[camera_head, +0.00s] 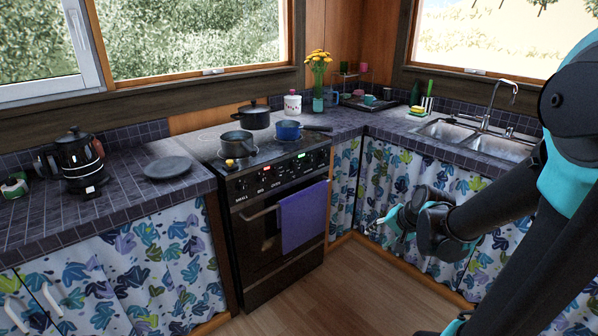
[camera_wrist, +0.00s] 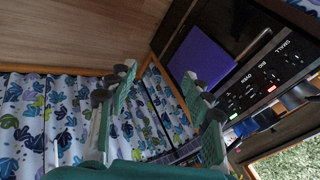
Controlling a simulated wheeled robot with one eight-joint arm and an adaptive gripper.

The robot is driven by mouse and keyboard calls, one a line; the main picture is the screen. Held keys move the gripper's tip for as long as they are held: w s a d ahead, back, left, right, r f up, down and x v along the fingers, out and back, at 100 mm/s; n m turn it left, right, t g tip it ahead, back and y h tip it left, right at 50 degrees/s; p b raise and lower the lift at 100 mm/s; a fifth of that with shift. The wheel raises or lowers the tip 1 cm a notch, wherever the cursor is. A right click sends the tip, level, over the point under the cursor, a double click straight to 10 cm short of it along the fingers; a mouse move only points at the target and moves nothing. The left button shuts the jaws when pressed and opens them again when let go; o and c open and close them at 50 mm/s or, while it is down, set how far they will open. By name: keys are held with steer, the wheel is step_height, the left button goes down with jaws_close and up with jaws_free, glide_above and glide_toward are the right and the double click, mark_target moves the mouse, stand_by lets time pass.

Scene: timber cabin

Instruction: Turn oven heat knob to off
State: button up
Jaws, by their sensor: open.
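The black oven (camera_head: 262,250) stands left of the counter corner. Its control panel (camera_head: 255,183) runs along the top front, with dark knobs, red lights and a green light. In the wrist view the panel (camera_wrist: 262,82) is tilted at the right, with the labels SMALL, BIG and OVEN readable. The knobs are too small for me to tell their settings. My gripper (camera_head: 378,226) is right of the oven, before the patterned curtain, apart from the panel. In the wrist view my gripper (camera_wrist: 160,88) has its two fingers spread with nothing between them.
A purple towel (camera_head: 302,216) hangs on the oven handle (camera_head: 258,213) below the panel. A dark pot (camera_head: 237,145) and a blue pan (camera_head: 288,131) stand on the stove. Patterned curtains (camera_head: 425,180) front the counters. The wooden floor (camera_head: 335,285) before the oven is clear.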

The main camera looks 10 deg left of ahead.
steer(key=w+a+r+m+t+y, duration=0.1)
steer(key=w+a+m+y, duration=0.1)
steer(key=w+a+m, duration=0.3)
steer(key=w+a+r+y, duration=0.1)
steer(key=w+a+y, duration=0.15)
steer(key=w, duration=0.55)
steer(key=m+t+y, duration=0.4)
steer(key=m+y, duration=0.2)
steer(key=m, duration=1)
glide_toward(297, 169)
steer(key=x, duration=0.8)
steer(key=shift+w+a, duration=0.25)
jaws_close()
